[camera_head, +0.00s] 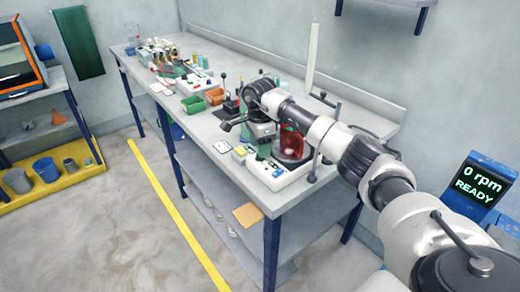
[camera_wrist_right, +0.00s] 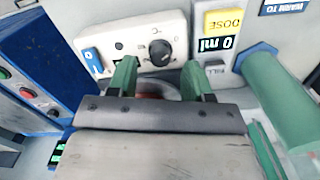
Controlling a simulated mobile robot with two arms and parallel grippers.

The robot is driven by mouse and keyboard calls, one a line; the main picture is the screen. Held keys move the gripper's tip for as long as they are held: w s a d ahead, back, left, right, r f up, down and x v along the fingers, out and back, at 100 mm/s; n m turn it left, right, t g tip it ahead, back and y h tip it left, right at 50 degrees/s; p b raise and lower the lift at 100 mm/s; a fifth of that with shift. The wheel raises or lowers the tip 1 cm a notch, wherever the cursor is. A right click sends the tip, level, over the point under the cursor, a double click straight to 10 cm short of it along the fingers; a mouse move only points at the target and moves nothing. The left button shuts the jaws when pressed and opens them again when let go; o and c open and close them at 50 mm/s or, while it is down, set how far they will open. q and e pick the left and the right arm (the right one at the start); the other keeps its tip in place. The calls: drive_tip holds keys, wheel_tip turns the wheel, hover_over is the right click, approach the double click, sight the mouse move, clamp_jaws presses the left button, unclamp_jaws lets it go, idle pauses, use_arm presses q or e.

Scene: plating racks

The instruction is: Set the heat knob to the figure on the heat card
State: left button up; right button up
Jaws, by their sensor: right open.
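The heat knob (camera_wrist_right: 160,52) is a round black dial on the white front panel of the heater (camera_wrist_right: 130,32), with a °C mark beside it. My right gripper (camera_wrist_right: 158,72) is open, its two green fingers pointing at the panel, with the knob between and just beyond the tips. I cannot tell whether they touch. A white card reading "WARM TO" (camera_wrist_right: 285,7) is cut off at the top right of the wrist view; its figure is not visible. In the head view my right gripper (camera_head: 263,151) hangs over the heater (camera_head: 283,179). My left gripper is not in view.
A red vessel (camera_head: 291,146) stands on the heater. A blue box with buttons (camera_wrist_right: 38,75) is left. Green (camera_head: 194,104) and orange bins (camera_head: 215,96) stand farther along the bench.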

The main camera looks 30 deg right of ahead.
drive_tip(key=shift+f, duration=1.3)
drive_tip(key=c, duration=0.9)
